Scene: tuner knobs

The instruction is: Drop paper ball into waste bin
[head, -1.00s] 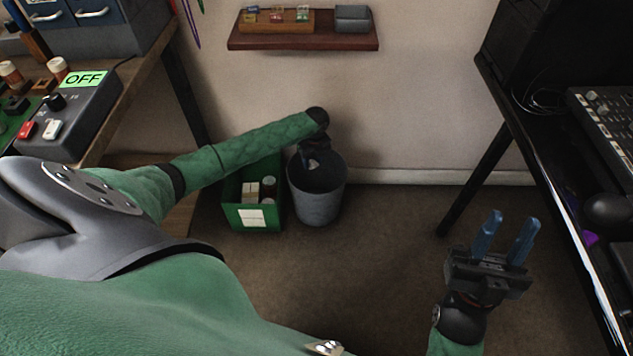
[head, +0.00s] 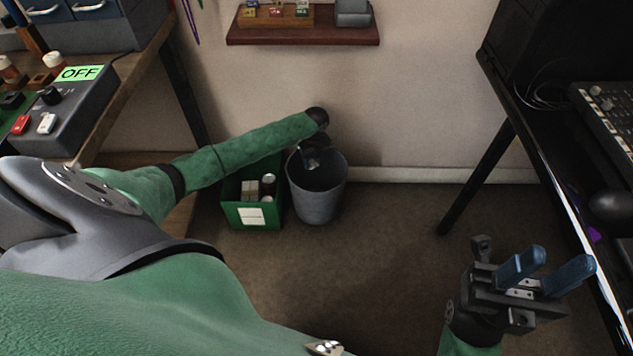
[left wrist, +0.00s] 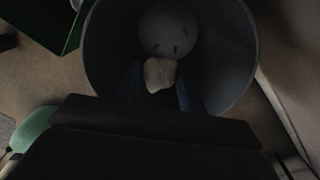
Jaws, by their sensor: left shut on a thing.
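The grey waste bin (head: 316,206) stands upright on the carpet below the wall shelf. My left gripper (head: 311,162) points down over the bin's mouth. In the left wrist view the crumpled, off-white paper ball (left wrist: 160,74) sits between the blue fingertips, with the bin's inner wall (left wrist: 228,48) around it and a paler round bottom beyond. The left gripper is shut on the ball. In the head view the ball is too small and dark to make out clearly. My right gripper (head: 560,262) is open and empty at the lower right, far from the bin.
A green box (head: 242,216) with a white label and several items inside stands just left of the bin. Desks stand at left and right; the right desk's leg (head: 478,180) reaches the floor. A shelf (head: 302,36) hangs above. The carpet right of the bin is clear.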

